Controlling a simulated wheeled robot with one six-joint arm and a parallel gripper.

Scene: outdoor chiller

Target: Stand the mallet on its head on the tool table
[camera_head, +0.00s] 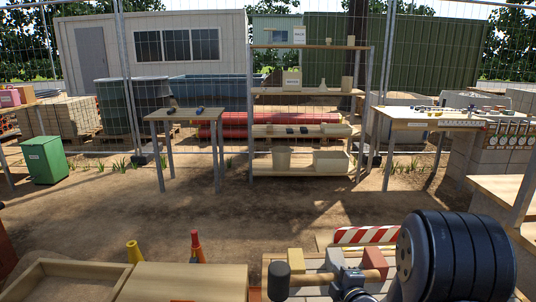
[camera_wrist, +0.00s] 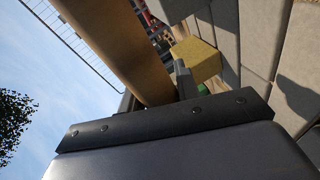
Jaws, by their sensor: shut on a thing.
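The mallet has a black head (camera_head: 278,281) and a pale wooden handle (camera_head: 328,276). In the head view it is held sideways, head at left, over the near blocks. My gripper (camera_head: 352,278) is shut on the handle, well right of the head. In the wrist view the handle (camera_wrist: 120,50) runs from upper left down to the jaws; the head is not visible there. A wooden table (camera_head: 185,113) with small dark items stands at mid left. Another table (camera_head: 408,124) with tools stands at right. I cannot tell which is the tool table; the mallet is far from both.
A shelf rack (camera_head: 308,92) stands between the two tables. A green bin (camera_head: 44,159) is at left. Near me are a wooden tray (camera_head: 65,268), cones (camera_head: 196,246), a yellow block (camera_head: 295,256) and a striped barrier (camera_head: 367,234). Open dirt ground (camera_head: 130,215) lies ahead.

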